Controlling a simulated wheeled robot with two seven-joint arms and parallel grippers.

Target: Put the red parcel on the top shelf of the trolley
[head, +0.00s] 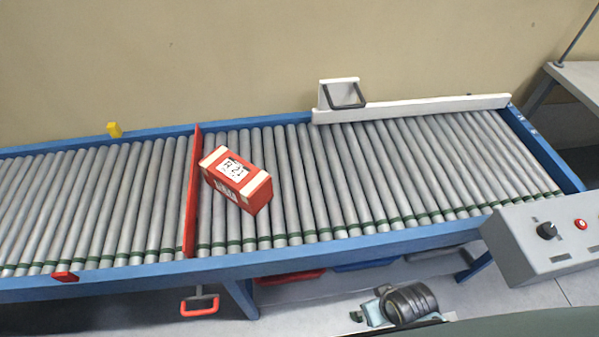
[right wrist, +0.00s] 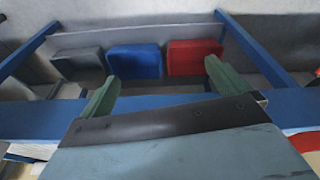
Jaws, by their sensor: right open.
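The red parcel (head: 228,192) is a box with pale tape bands and a white printed label on top. It lies turned at an angle on the grey rollers of the conveyor, just right of a red crossbar (head: 191,195). My right gripper (right wrist: 158,84) shows in the right wrist view with its two green fingers spread and nothing between them. It is low by the conveyor's blue frame, apart from the parcel. My left gripper is not in view. I cannot make out the trolley in either view.
A white guide rail (head: 420,108) with a bracket stands along the conveyor's back right. A grey control box (head: 545,240) with a knob and red button sits at the front right. Red (right wrist: 195,57), blue (right wrist: 135,62) and grey (right wrist: 79,64) bins are under the conveyor.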

